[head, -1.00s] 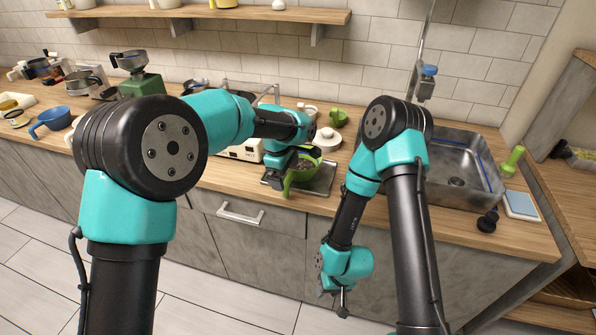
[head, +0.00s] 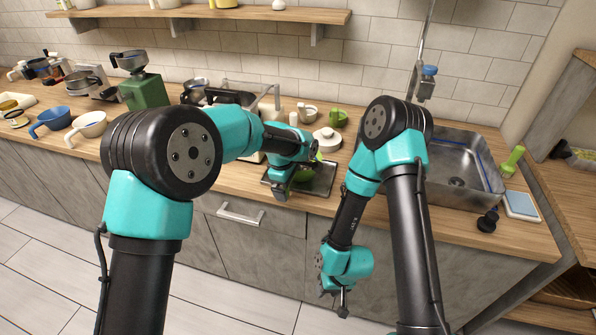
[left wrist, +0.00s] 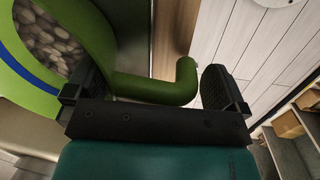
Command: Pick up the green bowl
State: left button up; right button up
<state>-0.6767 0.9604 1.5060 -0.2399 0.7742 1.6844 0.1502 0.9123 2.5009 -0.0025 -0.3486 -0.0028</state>
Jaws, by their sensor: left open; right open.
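The green bowl (left wrist: 100,35) fills the upper left of the left wrist view, with pebble-like brown contents and a blue stripe. Its green handle (left wrist: 160,90) bends across between the fingers of my left gripper (left wrist: 155,88). The left finger overlaps the bowl's side; I cannot tell if it touches. In the head view, the bowl (head: 303,174) sits over a dark tray on the counter, largely hidden by my left gripper (head: 285,190). The left gripper is open. My right gripper (head: 342,304) is open, low in front of the cabinets and away from the bowl.
The dark tray (head: 322,182) lies near the counter's front edge. A white lidded pot (head: 327,140) and a green mug (head: 338,118) stand behind it. The sink (head: 465,170) is to the right. Blue (head: 50,120) and white (head: 90,124) handled bowls stand at the left.

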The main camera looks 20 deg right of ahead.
pick_arm(q)
jog(key=c, duration=0.9)
jog(key=shift+r, duration=0.3)
jog(key=shift+s+r, duration=0.1)
jog(key=shift+r, duration=1.5)
jog(key=shift+s+a+r, duration=0.2)
jog(key=shift+s+a, duration=0.55)
jog(key=shift+s, duration=1.75)
jog(key=shift+s+a+r, duration=0.2)
jog(key=shift+s+a, duration=0.55)
jog(key=shift+s, duration=1.75)
jog(key=shift+s+a+r, duration=0.2)
jog(key=shift+s+a, duration=0.55)
jog(key=shift+s, duration=1.75)
jog(key=shift+s, duration=0.1)
